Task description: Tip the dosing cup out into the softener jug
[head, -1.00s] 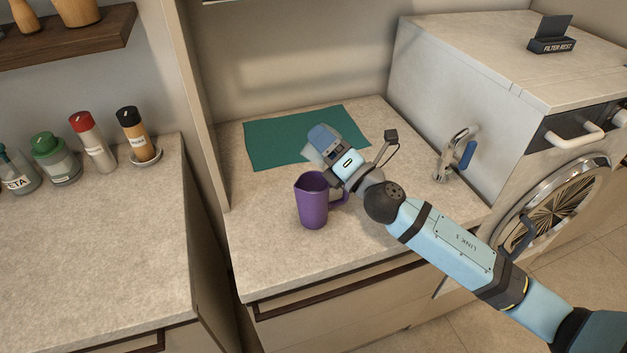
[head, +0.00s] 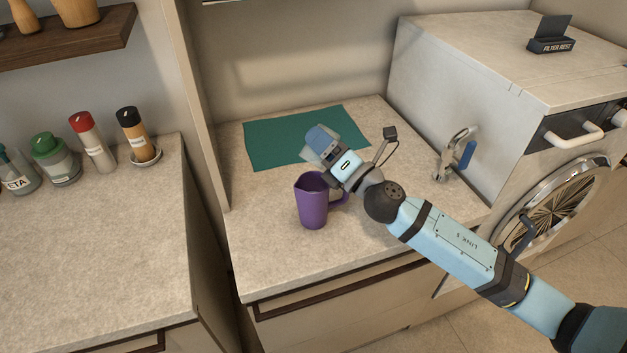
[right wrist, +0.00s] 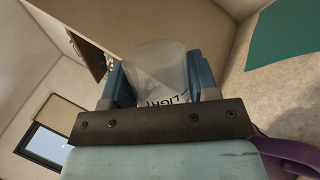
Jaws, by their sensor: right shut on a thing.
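The purple softener jug (head: 313,208) stands upright on the counter, its handle to the right. My right gripper (head: 322,141) is shut on the translucent dosing cup (head: 309,155), beyond the jug's mouth in the head view. The gripper hides much of the cup there. In the right wrist view the cup (right wrist: 158,72) sits between the blue fingers, dark lettering near its lower edge. Part of the jug (right wrist: 285,152) shows at the lower right. I cannot see any contents or flow. My left gripper is out of view.
A teal mat (head: 270,145) lies at the back of the counter. A metal clamp-like thing with a blue handle (head: 467,154) stands at the right, beside the washing machine (head: 480,75). Several bottles stand on the left counter (head: 90,250). The counter's front left is clear.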

